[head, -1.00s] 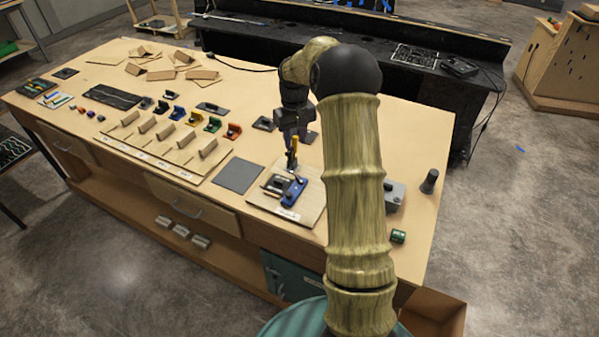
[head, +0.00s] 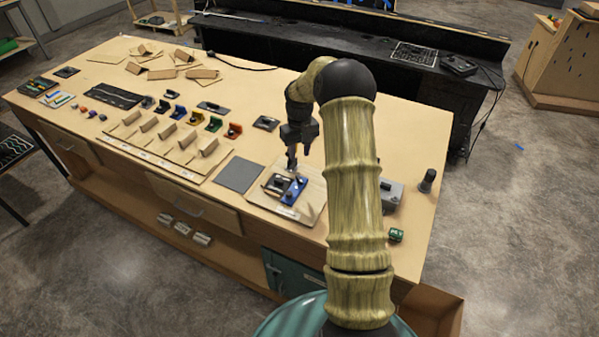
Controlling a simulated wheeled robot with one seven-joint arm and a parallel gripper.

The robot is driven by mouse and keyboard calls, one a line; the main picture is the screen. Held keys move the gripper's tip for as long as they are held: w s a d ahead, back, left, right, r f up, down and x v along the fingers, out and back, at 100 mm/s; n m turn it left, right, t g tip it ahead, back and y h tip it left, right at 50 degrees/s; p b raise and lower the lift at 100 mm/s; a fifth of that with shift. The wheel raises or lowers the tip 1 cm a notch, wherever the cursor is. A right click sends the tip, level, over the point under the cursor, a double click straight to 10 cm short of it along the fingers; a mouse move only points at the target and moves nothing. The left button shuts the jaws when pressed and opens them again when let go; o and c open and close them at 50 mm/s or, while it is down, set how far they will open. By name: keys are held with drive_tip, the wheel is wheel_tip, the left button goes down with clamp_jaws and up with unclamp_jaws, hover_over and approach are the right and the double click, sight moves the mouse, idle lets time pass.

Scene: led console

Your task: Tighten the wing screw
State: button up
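A blue part (head: 294,190) and a dark part (head: 276,184) sit side by side on a light wooden board (head: 313,196) near the table's front edge. The wing screw is too small to make out for certain. A small dark detail shows on the blue part. My gripper (head: 291,165) points down just above the back of these parts. Its fingertips are small and dark, and I cannot tell whether they are apart or whether they touch anything. My arm passes just right of the board and hides part of the table.
A grey mat (head: 238,175) lies left of the board. Several coloured blocks and wooden slats fill the table's left half. A grey box (head: 391,195), a dark peg (head: 427,181) and a green block (head: 396,235) stand right of my arm.

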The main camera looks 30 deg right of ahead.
sight(300, 178)
wheel_tip(300, 178, down, 11)
drive_tip(key=p, duration=0.4)
drive_tip(key=shift+f, duration=0.15)
drive_tip(key=shift+c, duration=0.2)
clamp_jaws()
